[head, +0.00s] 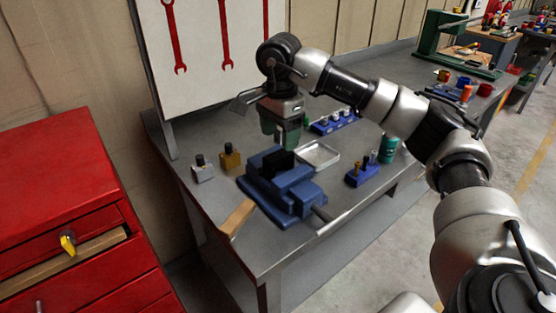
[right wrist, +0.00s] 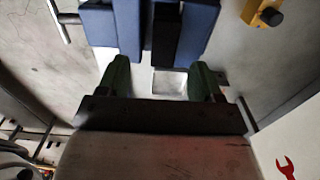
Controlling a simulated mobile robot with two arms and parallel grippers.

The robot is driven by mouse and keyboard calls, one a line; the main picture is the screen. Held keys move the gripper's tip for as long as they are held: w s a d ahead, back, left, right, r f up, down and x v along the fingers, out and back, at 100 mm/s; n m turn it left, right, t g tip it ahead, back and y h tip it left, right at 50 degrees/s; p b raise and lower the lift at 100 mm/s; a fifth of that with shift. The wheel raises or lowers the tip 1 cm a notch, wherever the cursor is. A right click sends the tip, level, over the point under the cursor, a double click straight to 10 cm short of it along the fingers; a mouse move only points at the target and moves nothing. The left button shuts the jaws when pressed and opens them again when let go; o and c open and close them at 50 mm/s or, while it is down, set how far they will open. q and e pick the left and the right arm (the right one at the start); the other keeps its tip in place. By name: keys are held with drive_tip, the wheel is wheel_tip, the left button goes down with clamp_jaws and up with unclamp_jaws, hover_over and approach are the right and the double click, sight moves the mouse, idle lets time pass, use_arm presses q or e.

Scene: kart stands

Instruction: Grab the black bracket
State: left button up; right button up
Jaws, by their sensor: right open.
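The black bracket (head: 278,162) sits upright in the blue vise (head: 268,200) on the grey workbench. In the right wrist view the bracket (right wrist: 166,32) is a dark block between the blue jaws of the vise (right wrist: 198,25). My right gripper (head: 287,143) hangs just above and behind the bracket. Its green fingers are spread in the right wrist view (right wrist: 160,76), with nothing between them. The bracket lies ahead of the fingertips there, and the remaining gap cannot be judged exactly. The bracket's lower part is hidden by the vise. My left gripper is not in view.
On the bench (head: 205,215), a silver tray (head: 318,155), blue holders (head: 362,174), a green can (head: 388,147) and two small knobbed blocks (head: 229,157) stand around the vise. A tool board (head: 205,50) rises behind. A red drawer cabinet (head: 60,190) stands left.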

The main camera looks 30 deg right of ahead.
sight(279, 154)
drive_tip(key=shift+w+f, duration=0.1)
drive_tip(key=shift+f, duration=0.3)
drive_tip(key=shift+w+f, duration=0.1)
drive_tip(key=shift+f, duration=0.3)
wheel_tip(279, 154, down, 4)
drive_tip(key=shift+d+r+p, duration=0.1)
drive_tip(key=shift+r+p, duration=0.15)
drive_tip(key=shift+p, duration=0.2)
drive_tip(key=shift+w+f, duration=0.1)
drive_tip(key=shift+f, duration=0.25)
drive_tip(key=shift+c, duration=1.3)
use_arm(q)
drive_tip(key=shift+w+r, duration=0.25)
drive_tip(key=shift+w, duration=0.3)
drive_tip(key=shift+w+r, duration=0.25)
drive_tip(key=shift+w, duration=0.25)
use_arm(e)
clamp_jaws()
